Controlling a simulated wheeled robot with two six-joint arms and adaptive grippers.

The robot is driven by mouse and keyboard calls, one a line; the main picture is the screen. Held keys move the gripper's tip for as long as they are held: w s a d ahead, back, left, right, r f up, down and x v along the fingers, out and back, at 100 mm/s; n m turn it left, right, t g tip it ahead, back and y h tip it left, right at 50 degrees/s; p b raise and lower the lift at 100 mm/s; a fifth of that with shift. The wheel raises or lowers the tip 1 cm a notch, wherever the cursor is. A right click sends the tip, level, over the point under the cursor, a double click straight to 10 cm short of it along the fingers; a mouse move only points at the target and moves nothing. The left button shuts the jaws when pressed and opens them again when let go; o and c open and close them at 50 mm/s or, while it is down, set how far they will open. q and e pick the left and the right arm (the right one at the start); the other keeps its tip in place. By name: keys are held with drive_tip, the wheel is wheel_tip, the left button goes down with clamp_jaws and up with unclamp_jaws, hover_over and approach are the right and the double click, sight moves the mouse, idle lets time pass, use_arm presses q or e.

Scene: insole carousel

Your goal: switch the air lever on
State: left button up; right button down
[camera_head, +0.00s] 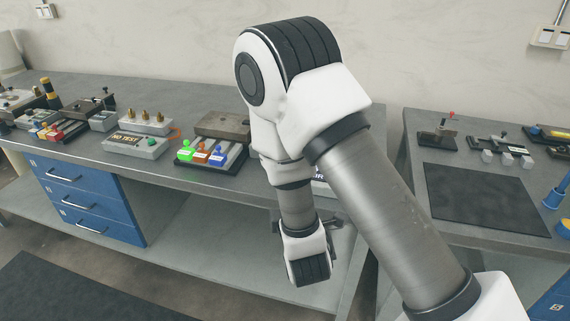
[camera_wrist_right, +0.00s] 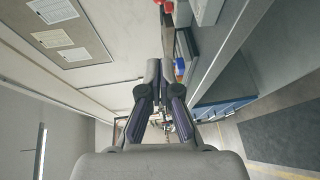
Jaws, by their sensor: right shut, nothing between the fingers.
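No part in view is clearly marked as the air lever. Small levers with green (camera_head: 186,145), red (camera_head: 201,153) and blue (camera_head: 217,158) parts stand on a dark base near the front of the left bench. A small device with a red-tipped upright lever (camera_head: 451,118) stands on the right bench. My right gripper (camera_head: 334,228) is mostly hidden behind my wrist, near the bench's front edge. In the right wrist view its fingers (camera_wrist_right: 160,68) are shut and empty. A red thing (camera_wrist_right: 164,4) shows beyond them at the top edge, cut off. My left gripper is out of view.
The left bench (camera_head: 180,183) holds a "NO TEST" box (camera_head: 127,139), a brown block (camera_head: 223,125) and other fixtures. Blue drawers (camera_head: 87,200) sit below. The right bench has a dark mat (camera_head: 490,195), bare on top.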

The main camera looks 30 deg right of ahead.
drive_tip(key=s+d+p+x, duration=0.1)
drive_tip(key=d+p+x, duration=0.1)
drive_tip(key=x, duration=1)
drive_tip(key=shift+d+f+p, duration=0.2)
drive_tip(key=shift+d+p, duration=0.3)
drive_tip(key=shift+p, duration=0.1)
drive_tip(key=shift+w, duration=0.1)
